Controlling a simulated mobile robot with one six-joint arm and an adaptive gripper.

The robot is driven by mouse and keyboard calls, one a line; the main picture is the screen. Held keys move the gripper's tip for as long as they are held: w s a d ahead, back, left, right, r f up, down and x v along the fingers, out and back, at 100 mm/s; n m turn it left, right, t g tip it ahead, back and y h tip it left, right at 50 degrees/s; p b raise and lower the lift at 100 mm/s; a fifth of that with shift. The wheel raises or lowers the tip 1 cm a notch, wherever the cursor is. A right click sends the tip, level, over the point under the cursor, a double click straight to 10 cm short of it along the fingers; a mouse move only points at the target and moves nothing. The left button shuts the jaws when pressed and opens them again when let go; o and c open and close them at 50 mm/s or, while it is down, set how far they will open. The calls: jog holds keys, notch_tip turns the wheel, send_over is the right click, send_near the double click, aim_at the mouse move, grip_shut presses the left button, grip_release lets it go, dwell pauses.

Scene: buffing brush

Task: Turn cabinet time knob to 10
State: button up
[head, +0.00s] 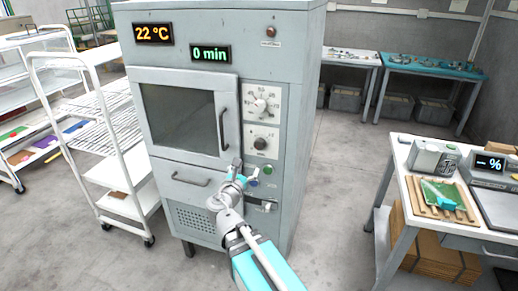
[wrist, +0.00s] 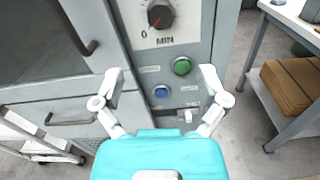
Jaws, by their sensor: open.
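The grey cabinet (head: 222,20) stands in the middle of the head view. In the wrist view the time knob (wrist: 160,14) is dark with a red mark, on a plate printed "0" and "MIN"; the plate's top is cut off. The cabinet's time display (head: 210,53) reads 0 min. My gripper (head: 246,172) is open and empty, below the time knob and apart from it. In the wrist view my gripper's fingers (wrist: 159,78) spread either side of the button area.
A green button (wrist: 182,67) and a blue button (wrist: 161,92) sit below the time knob. The door handle (head: 222,129) juts out left of the knobs. A white rack cart (head: 117,150) stands left, and a white table (head: 405,160) stands right. Floor between is clear.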

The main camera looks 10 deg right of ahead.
aim_at(258, 147)
jog(key=shift+w, duration=0.15)
jog(key=x, duration=1.3)
jog(key=shift+w+d, duration=0.2)
jog(key=shift+d, duration=0.05)
jog(key=c, duration=1.1)
jog(key=shift+c, duration=0.2)
jog(key=shift+m, duration=0.3)
